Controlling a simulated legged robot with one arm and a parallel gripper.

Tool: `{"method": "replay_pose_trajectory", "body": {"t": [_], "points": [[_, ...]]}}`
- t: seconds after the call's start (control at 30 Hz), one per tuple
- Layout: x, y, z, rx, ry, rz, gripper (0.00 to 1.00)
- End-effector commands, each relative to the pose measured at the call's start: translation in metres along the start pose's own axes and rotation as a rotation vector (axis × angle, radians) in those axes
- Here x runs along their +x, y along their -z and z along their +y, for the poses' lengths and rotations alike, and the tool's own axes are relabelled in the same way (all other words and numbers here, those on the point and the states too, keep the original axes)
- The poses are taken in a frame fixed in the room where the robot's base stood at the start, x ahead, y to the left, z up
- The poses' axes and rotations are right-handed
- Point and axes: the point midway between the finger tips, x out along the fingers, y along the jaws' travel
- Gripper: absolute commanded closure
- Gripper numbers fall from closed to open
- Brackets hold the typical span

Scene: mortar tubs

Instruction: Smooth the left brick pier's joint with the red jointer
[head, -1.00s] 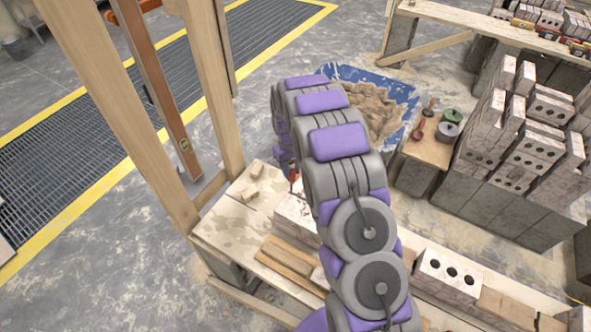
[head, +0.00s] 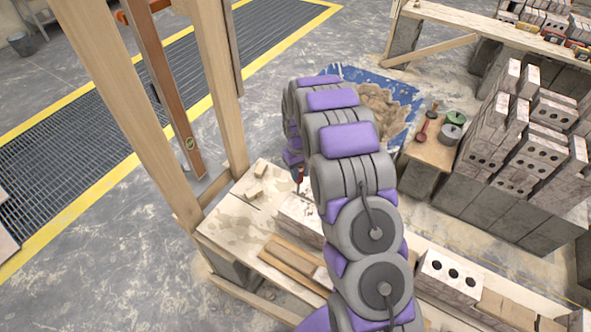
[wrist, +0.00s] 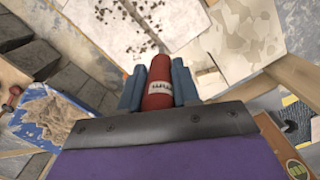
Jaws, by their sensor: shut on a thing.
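My gripper (wrist: 158,84) is shut on the red handle of the jointer (wrist: 158,90), between two blue-grey fingers in the wrist view. In the head view, the red jointer (head: 299,174) shows just left of my arm, above the far end of the left brick pier (head: 298,213). The pier is pale and low on the plank bench, partly covered by my arm. I cannot tell whether the tool touches it. The jointer's tip and the pier's joint cannot be made out. Most of my gripper is hidden behind my arm in the head view.
A brick with holes (head: 448,276) stands farther right on the bench (head: 232,238). Wooden posts (head: 118,110) and a spirit level (head: 165,85) rise at left.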

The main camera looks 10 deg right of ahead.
Motion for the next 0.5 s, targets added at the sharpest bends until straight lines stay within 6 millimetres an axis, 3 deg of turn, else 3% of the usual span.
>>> {"method": "replay_pose_trajectory", "body": {"t": [0.27, 0.5], "points": [[0.001, -0.013, 0.007, 0.000, -0.001, -0.010, 1.00], [-0.025, -0.012, 0.005, 0.000, -0.003, -0.003, 1.00]]}}
